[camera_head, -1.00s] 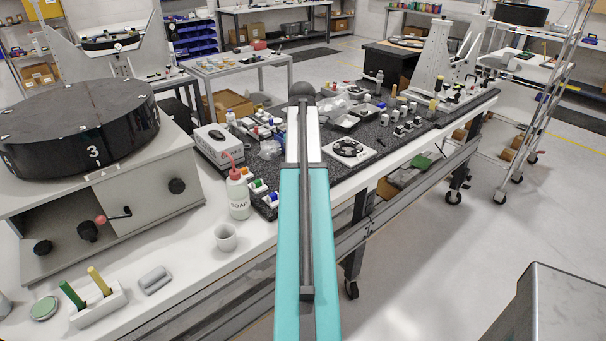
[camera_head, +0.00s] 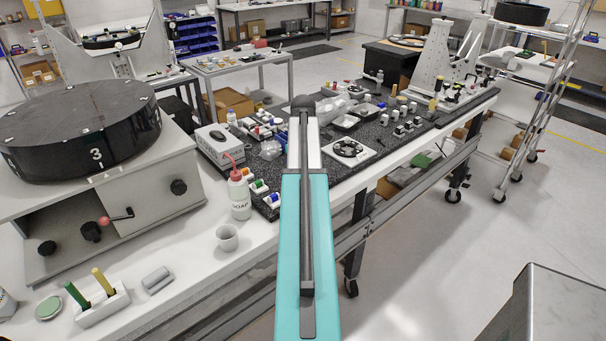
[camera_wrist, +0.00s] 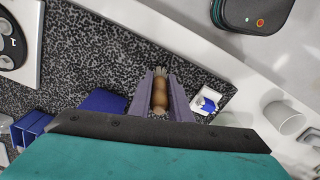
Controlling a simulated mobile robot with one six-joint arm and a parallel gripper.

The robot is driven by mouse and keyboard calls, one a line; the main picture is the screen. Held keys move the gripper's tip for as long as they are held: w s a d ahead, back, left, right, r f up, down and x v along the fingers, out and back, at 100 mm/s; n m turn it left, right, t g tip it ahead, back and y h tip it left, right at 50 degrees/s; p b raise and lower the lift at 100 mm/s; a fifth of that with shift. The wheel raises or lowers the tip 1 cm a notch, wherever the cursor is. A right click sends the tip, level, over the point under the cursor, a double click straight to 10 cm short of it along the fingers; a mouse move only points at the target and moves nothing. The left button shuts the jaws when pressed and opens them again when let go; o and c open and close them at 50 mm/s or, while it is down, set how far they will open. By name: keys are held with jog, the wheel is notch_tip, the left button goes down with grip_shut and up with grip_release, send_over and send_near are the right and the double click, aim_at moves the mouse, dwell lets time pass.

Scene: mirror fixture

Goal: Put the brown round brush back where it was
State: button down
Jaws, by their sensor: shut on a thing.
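The brown round brush (camera_wrist: 160,92) shows in the wrist view, upright in the picture between the two finger pads. My gripper (camera_wrist: 161,88) is shut on it, over the dark speckled worktop (camera_wrist: 118,58). Whether the brush touches the worktop cannot be told. In the head view my teal arm reaches toward the speckled worktop (camera_head: 400,152), and the brush and gripper are hidden there.
A white holder with a blue piece (camera_wrist: 207,101) lies just right of my gripper. Blue blocks (camera_wrist: 103,101) lie left. A white cup (camera_head: 227,237) and a soap bottle (camera_head: 239,195) stand on the white bench. A reel plate (camera_head: 348,149) lies on the worktop.

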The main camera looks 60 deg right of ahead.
jog(key=shift+f, duration=0.15)
jog(key=c, duration=1.6)
grip_release()
jog(key=shift+c, duration=0.2)
notch_tip(320, 180, up, 10)
jog(key=shift+d+r+b, duration=0.1)
jog(key=shift+r+b, duration=0.15)
jog(key=shift+b, duration=0.95)
jog(key=shift+r, duration=0.9)
